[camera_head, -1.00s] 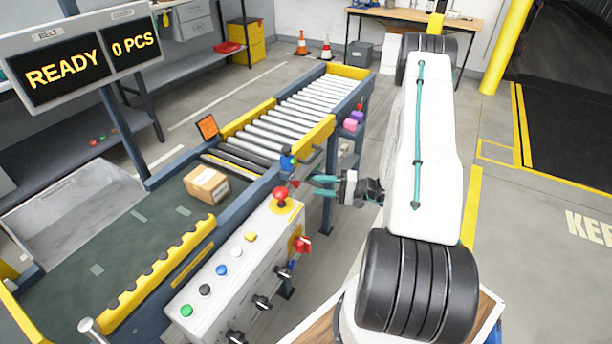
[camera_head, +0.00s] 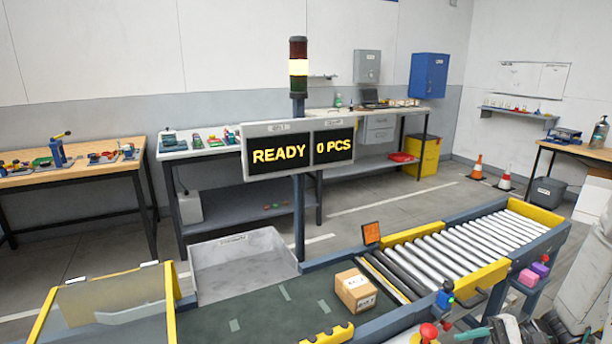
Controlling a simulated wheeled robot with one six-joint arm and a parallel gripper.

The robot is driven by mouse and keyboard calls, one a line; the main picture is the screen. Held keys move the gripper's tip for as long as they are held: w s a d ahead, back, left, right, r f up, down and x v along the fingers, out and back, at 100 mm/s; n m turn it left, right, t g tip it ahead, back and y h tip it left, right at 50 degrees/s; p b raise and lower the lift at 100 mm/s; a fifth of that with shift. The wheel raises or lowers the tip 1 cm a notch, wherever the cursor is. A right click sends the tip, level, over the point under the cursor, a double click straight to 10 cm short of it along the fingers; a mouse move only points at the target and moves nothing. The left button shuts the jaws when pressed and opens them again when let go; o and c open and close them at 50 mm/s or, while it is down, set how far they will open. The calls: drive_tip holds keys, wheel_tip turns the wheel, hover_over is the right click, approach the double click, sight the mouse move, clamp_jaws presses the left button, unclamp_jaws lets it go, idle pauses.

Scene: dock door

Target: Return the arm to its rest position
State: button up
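My gripper (camera_head: 474,333) shows at the bottom edge of the head view, right of centre, beside the belt's control box. A teal finger and part of the grey body are visible; the rest is cut off, so I cannot tell whether it is open or shut. Part of my white arm (camera_head: 585,290) is at the lower right edge. A cardboard box (camera_head: 355,291) sits on the dark belt (camera_head: 262,318), apart from my gripper. The sign (camera_head: 297,150) reads READY and 0 PCS.
The roller conveyor (camera_head: 470,247) runs to the back right. A red button (camera_head: 428,331) is at the bottom, left of my gripper. A grey bin (camera_head: 240,268) stands behind the belt. Workbenches (camera_head: 75,175) line the wall. Cones (camera_head: 477,168) stand on open floor.

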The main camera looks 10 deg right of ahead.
drive_tip(key=s+a+r+n+h, duration=0.3)
drive_tip(key=s+a+r+h, duration=0.2)
drive_tip(key=r, duration=0.4)
drive_tip(key=s+a+r+n+g+h, duration=0.1)
drive_tip(key=s+a+r+n+h, duration=0.2)
drive_tip(key=r, duration=0.6)
drive_tip(key=s+a+r+n+h, duration=0.4)
drive_tip(key=s+a+r+h, duration=0.2)
drive_tip(key=s+a+r, duration=0.1)
wheel_tip(320, 180, up, 3)
drive_tip(key=shift+s+f+h, duration=0.15)
drive_tip(key=shift+s+h, duration=0.15)
drive_tip(key=shift+s, duration=0.15)
